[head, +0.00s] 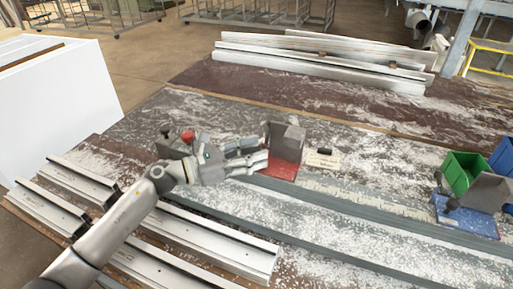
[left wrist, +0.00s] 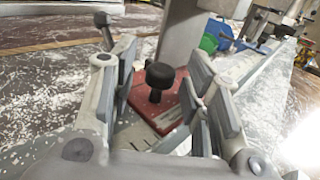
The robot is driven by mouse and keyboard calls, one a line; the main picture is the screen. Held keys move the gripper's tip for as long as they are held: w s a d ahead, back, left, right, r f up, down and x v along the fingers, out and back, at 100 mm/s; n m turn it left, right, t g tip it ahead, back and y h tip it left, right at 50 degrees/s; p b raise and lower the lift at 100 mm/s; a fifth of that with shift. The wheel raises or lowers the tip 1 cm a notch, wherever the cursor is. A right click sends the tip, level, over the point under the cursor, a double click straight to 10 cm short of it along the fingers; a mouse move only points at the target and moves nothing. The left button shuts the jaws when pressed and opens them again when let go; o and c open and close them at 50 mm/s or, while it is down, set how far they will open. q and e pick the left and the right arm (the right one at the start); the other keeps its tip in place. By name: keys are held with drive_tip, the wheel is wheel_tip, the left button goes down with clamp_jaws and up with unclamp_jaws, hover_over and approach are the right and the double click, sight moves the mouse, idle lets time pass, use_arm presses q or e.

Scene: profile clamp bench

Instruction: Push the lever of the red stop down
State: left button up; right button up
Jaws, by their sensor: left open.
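The red stop has a flat red base (head: 281,169) and an upright grey block (head: 287,142), in the middle of the bench in the head view. In the left wrist view its red base (left wrist: 150,112) carries a lever with a round black knob (left wrist: 160,75), standing up from the base. My left gripper (head: 260,157) is open at the left side of the red stop. In the left wrist view its fingers (left wrist: 166,92) stand on either side of the knob with gaps, apparently without touching it. The lever is not clear in the head view. My right gripper is not in view.
A blue stop (head: 466,220) stands at the right near a green bin (head: 465,167) and a blue bin (head: 505,157). A small pale block (head: 322,159) lies right of the red stop. A red knob (head: 188,136) shows behind my wrist. Metal profiles (head: 320,66) lie at the back.

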use_arm(q)
drive_tip(key=shift+w+d, duration=0.2)
drive_tip(key=shift+d, duration=0.3)
clamp_jaws()
